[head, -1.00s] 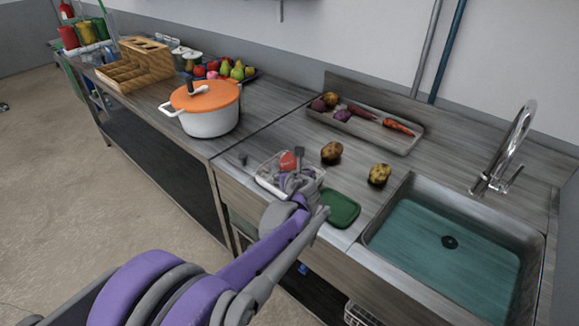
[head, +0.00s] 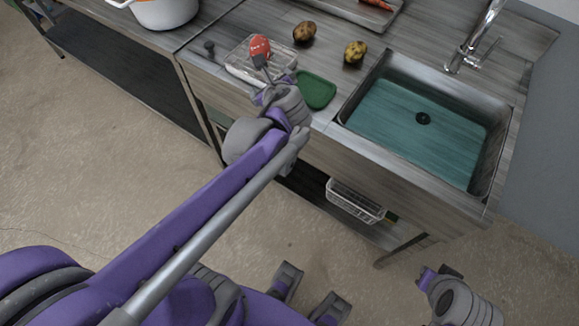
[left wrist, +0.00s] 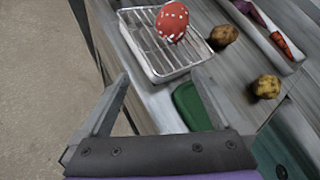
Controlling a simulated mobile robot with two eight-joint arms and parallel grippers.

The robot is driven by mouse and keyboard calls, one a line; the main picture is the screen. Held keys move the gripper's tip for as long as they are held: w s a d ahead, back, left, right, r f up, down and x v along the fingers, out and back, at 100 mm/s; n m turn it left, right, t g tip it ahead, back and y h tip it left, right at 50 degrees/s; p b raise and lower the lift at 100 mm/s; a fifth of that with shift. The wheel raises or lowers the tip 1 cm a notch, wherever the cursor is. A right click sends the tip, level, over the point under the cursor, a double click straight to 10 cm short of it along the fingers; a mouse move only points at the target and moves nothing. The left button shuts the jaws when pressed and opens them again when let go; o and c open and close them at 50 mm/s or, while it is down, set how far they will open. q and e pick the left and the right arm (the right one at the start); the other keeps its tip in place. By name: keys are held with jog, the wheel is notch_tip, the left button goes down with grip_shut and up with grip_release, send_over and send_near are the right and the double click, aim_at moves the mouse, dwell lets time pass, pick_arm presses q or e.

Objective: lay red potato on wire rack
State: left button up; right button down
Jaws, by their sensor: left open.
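The red potato (head: 259,46), with pale specks, lies on the wire rack (head: 236,70) on the counter. In the left wrist view the red potato (left wrist: 172,20) rests on the far part of the wire rack (left wrist: 145,46), whose bars and pale tray-like rim show. My left gripper (head: 277,76) is at the rack's near side; its finger overlaps the rack in the head view. In the left wrist view my left gripper (left wrist: 161,76) is open and empty, its fingers apart from the potato. My right gripper (head: 439,276) is low at the bottom right, away from the counter; its jaws are unclear.
A green mat or board (head: 317,91) lies right of the rack. Two brownish potatoes (head: 304,31) (head: 355,51) lie behind it. The sink (head: 415,115) is to the right. A white pot (head: 165,12) stands left, and a vegetable tray (head: 350,10) at the back.

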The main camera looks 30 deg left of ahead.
pick_arm(q)
jog(key=s+d+f+n+g+h, duration=0.1)
jog(key=s+d+f+n+h, duration=0.3)
jog(key=s+d+f+n, duration=0.2)
jog(key=s+d+f+n+g+h, duration=0.1)
jog(key=s+d+f+n+h, duration=0.4)
jog(key=s+d+n, duration=0.5)
jog(key=d+n, duration=0.1)
jog(key=n, duration=0.4)
jog(key=shift+s+d+f+g, duration=0.2)
jog(key=shift+d+f+g, duration=0.15)
jog(key=shift+d+g, duration=0.05)
